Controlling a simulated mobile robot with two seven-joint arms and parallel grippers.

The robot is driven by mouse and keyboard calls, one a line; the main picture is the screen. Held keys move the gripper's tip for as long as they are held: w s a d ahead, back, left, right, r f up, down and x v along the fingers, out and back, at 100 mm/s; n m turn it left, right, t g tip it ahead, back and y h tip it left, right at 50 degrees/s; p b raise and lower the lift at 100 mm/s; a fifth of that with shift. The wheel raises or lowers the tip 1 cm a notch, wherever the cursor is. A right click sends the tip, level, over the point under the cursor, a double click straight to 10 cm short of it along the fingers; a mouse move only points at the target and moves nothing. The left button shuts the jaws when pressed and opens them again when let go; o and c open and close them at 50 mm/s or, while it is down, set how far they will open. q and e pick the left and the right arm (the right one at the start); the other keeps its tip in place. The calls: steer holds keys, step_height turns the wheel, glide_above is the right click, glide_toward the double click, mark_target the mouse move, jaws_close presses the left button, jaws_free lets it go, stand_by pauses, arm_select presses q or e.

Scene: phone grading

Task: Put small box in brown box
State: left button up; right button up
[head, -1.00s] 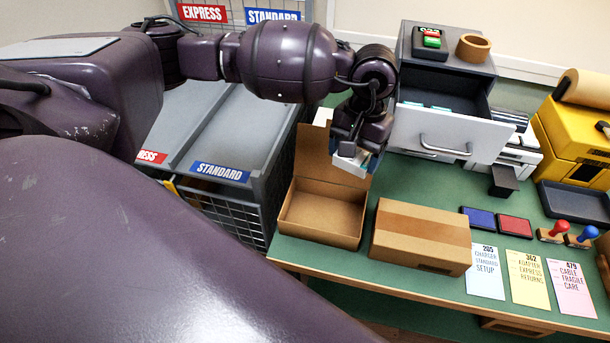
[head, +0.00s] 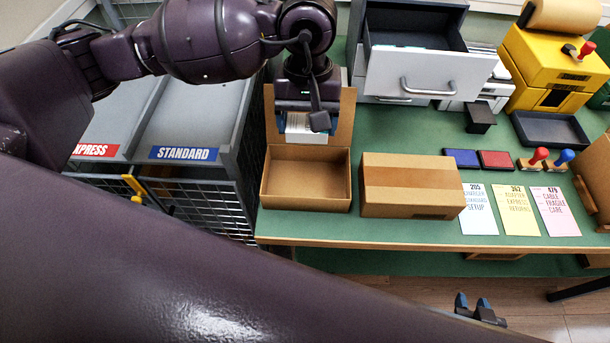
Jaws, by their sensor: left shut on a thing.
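The small box (head: 300,126), white with some blue, is in my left gripper (head: 302,112). My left gripper is shut on it, at the back edge of the open brown box, in front of its raised lid. The open brown box (head: 305,206) stands on the green table and its visible inside is empty. The small box's lower part shows just above the brown box's back rim; I cannot tell whether they touch. The gripper hides its upper part. My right gripper (head: 473,302) shows at the bottom, low in front of the table, its two fingertips apart and empty.
A closed brown box (head: 410,196) stands right of the open one. Ink pads (head: 462,159), cards (head: 520,211) and stamps (head: 534,158) lie further right. An open drawer (head: 425,74) juts out behind. Wire bins (head: 185,154) stand left of the table.

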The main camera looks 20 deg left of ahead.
arm_select(q)
glide_above(307, 185)
step_height(307, 185, down, 12)
steer(key=shift+w+a+r, duration=0.1)
steer(key=shift+w, duration=0.05)
steer(key=shift+f, duration=2.5)
arm_select(e)
steer(key=shift+a, duration=0.1)
arm_select(q)
steer(key=shift+f, duration=0.2)
arm_select(e)
steer(key=shift+w, duration=0.2)
arm_select(q)
steer(key=o, duration=1)
steer(key=shift+r, duration=0.1)
arm_select(e)
steer(key=shift+w+r, duration=0.25)
steer(key=shift+w, duration=0.05)
arm_select(q)
steer(key=shift+r, duration=0.1)
